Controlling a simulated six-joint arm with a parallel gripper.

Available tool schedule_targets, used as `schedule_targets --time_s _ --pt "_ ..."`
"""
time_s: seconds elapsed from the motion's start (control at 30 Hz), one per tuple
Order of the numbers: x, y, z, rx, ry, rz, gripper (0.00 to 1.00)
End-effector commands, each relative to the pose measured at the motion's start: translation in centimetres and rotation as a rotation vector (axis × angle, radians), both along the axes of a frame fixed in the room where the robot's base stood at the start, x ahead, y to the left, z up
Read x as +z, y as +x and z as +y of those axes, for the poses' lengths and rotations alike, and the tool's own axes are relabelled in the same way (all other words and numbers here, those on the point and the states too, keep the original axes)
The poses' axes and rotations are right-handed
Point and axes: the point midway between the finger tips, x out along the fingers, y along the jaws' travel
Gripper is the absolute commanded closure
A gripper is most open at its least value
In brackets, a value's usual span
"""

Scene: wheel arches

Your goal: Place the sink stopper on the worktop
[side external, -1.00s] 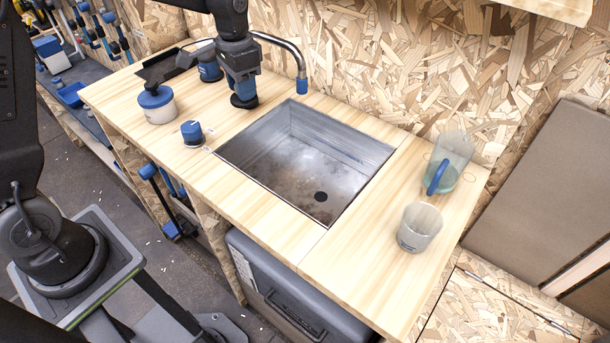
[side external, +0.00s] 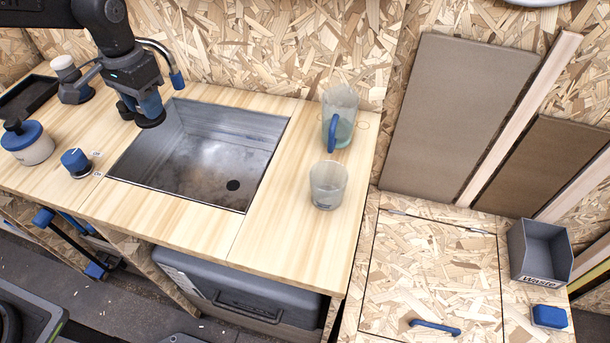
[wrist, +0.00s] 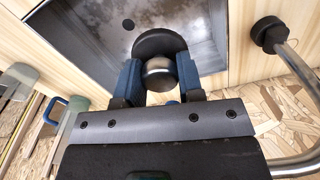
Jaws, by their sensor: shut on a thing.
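The sink stopper, a black disc with a round steel knob, shows in the wrist view (wrist: 159,42) and under my gripper in the side view (side external: 152,123). My gripper (wrist: 157,85) is shut on the knob between its blue fingers; it also shows in the side view (side external: 146,106). It holds the stopper near the back left edge of the sink (side external: 205,150). In the wrist view the disc overlaps the sink and its rim. I cannot tell its exact height. The pale wooden worktop (side external: 285,235) surrounds the sink.
A bent tap (side external: 176,80) stands behind the sink. A blue knob (side external: 76,160) and a blue-lidded pot (side external: 28,142) are left of it. A jug with a blue handle (side external: 339,118) and a clear cup (side external: 327,185) stand on the right. The front right worktop is clear.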

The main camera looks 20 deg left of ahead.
Motion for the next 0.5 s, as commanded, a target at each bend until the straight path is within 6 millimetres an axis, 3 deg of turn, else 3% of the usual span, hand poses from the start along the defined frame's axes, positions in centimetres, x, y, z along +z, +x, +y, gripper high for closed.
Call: schedule_targets --time_s 0.03,0.2,0.33,0.5 --pt "0.3 -0.6 -2.8 0.009 0.0 -0.001 0.89" --pt "0.9 -3.3 -10.3 0.096 0.0 -0.001 0.89" --pt "1.3 -5.4 -14.5 0.152 0.0 0.0 0.89" --pt "1.6 -7.3 -17.4 0.2 0.0 0.001 0.89"
